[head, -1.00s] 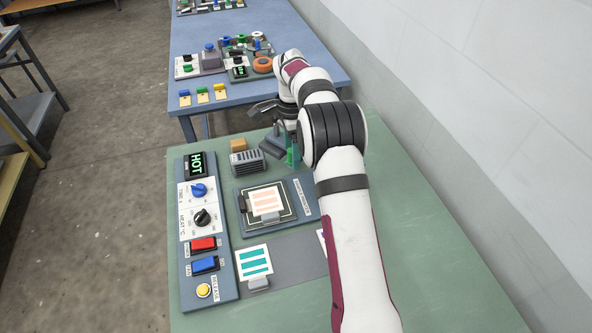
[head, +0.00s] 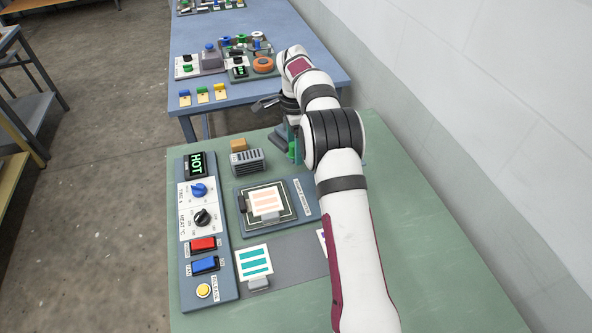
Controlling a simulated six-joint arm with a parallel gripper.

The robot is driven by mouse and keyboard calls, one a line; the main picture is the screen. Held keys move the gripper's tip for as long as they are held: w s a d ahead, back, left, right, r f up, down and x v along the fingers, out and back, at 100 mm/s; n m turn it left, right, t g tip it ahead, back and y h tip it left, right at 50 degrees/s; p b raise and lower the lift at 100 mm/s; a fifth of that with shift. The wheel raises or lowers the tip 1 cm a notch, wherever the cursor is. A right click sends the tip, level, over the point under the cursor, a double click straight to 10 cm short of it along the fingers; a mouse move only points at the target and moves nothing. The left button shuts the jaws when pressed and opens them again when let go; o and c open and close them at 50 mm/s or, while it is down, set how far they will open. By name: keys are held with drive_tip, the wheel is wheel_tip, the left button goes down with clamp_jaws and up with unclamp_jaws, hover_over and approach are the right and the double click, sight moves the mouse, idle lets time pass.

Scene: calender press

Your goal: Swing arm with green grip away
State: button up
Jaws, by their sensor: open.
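The green grip (head: 292,150) shows just left of my arm, near the back of the green bench. A dark grey plate (head: 279,139) is beside it, and most of the swing arm is hidden behind my arm. My gripper (head: 268,103) is open and empty, with its fingers pointing left. In the picture it lies above and left of the green grip, apart from it. The press bed (head: 284,209) holds a white card with pale orange bars (head: 266,199).
A finned grey block (head: 247,160) and a tan block (head: 238,145) stand behind the press bed. A card with teal bars (head: 254,262) lies in front. The bench's right side is clear.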

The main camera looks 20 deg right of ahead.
drive_tip(key=shift+s+r, duration=0.15)
drive_tip(key=shift+r, duration=3.6)
drive_tip(key=s+a+r+n, duration=0.3)
drive_tip(key=s+r, duration=0.1)
drive_tip(key=s, duration=0.5)
drive_tip(key=s+a+r+n, duration=0.3)
drive_tip(key=s+r, duration=0.2)
drive_tip(key=s, duration=0.4)
drive_tip(key=s+a+f+n+y, duration=0.1)
drive_tip(key=s+a+f+n, duration=0.1)
drive_tip(key=s, duration=0.9)
drive_tip(key=s+a+f+n, duration=0.2)
drive_tip(key=s+f+n, duration=0.2)
drive_tip(key=s, duration=0.7)
drive_tip(key=shift+s+f+n+y, duration=0.3)
drive_tip(key=shift+s+f+y, duration=0.1)
drive_tip(key=shift+f, duration=0.15)
